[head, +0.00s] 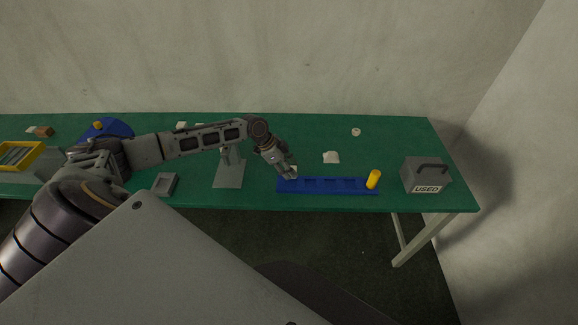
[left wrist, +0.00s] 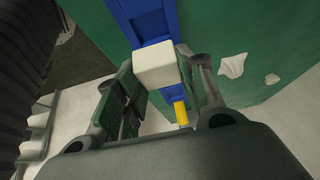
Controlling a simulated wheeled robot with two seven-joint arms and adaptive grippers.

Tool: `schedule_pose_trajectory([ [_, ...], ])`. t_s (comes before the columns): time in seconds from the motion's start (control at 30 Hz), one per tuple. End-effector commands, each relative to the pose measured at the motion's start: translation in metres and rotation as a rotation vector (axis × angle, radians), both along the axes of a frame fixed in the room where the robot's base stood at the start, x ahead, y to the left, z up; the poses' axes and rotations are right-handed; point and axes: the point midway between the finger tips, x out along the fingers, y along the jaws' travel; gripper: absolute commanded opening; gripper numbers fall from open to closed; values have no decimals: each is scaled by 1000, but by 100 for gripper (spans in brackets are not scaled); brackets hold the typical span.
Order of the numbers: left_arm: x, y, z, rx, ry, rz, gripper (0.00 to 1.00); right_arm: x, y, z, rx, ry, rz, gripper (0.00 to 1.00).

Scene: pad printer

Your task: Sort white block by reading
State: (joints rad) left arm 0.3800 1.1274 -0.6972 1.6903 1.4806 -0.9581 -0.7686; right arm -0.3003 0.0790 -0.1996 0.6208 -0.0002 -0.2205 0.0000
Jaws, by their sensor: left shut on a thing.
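A white block (left wrist: 156,65) is between the fingers of my left gripper (left wrist: 160,88) in the left wrist view, and the gripper is shut on it. In the head view my left gripper (head: 290,173) is at the left end of a blue slotted tray (head: 327,186) near the table's front edge. The tray also shows in the left wrist view (left wrist: 146,22), behind the block. I cannot tell whether the block touches the tray. A yellow cylinder (head: 373,179) stands at the tray's right end; it also shows in the left wrist view (left wrist: 181,113). My right gripper is not in view.
A grey box marked USED (head: 426,177) stands at the right end of the green table (head: 300,135). A crumpled white piece (head: 331,157) and a small round item (head: 356,132) lie behind the tray. A grey stand (head: 229,174), a small grey fixture (head: 164,184) and a yellow-rimmed bin (head: 42,147) are left.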

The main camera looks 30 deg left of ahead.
Motion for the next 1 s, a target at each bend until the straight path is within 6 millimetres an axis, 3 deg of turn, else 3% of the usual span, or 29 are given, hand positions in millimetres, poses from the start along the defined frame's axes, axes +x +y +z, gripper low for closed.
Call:
schedule_pose_trajectory([
  [0.6,0,0,-36,0,1,0,11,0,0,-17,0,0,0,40],
  [1.0,0,0,-40,0,0,0,11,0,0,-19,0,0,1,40],
])
